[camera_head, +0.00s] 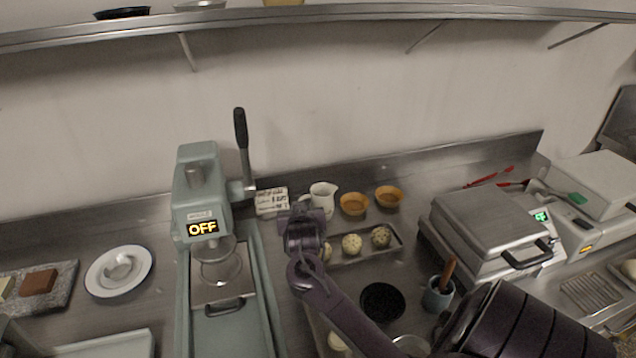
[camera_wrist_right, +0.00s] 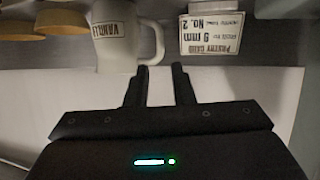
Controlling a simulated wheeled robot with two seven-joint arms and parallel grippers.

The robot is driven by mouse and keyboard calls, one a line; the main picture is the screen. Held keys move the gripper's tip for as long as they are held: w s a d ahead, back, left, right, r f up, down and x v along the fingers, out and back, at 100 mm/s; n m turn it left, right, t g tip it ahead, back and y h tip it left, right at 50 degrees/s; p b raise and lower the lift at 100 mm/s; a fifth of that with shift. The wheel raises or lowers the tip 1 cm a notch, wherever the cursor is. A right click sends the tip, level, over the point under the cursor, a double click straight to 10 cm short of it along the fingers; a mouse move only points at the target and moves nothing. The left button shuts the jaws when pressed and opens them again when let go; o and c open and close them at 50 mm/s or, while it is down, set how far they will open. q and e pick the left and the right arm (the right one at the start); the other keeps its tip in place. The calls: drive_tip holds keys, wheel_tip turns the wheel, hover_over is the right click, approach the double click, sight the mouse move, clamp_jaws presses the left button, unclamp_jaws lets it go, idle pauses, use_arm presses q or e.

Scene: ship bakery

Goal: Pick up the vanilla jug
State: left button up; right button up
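The vanilla jug (camera_head: 323,197) is a small white jug standing upright at the back of the steel counter, beside a card. In the right wrist view the jug (camera_wrist_right: 115,38) shows upside down, with its "VANILLA" label readable and its handle towards the picture's right. My right gripper (camera_head: 300,210) is just in front of the jug and partly covers its left side in the head view. Its two fingers (camera_wrist_right: 160,68) are apart and empty, with the handle just beyond the gap between them. I cannot tell whether they touch it. My left gripper is not in view.
A pastry card (camera_head: 271,201) stands left of the jug, two brown bowls (camera_head: 354,204) right of it. A tray (camera_head: 350,260) with dough balls lies in front. A press (camera_head: 203,190) with an upright lever stands close on the left; a waffle iron (camera_head: 490,222) is right.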

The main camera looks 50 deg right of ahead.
sight(316, 204)
drive_tip(key=shift+w+d+f, duration=0.1)
drive_tip(key=shift+w+d, duration=0.15)
drive_tip(key=x, duration=0.2)
drive_tip(key=p+x, duration=0.1)
drive_tip(key=x, duration=0.2)
drive_tip(key=shift+s+f, duration=0.1)
drive_tip(key=shift+f, duration=0.25)
clamp_jaws()
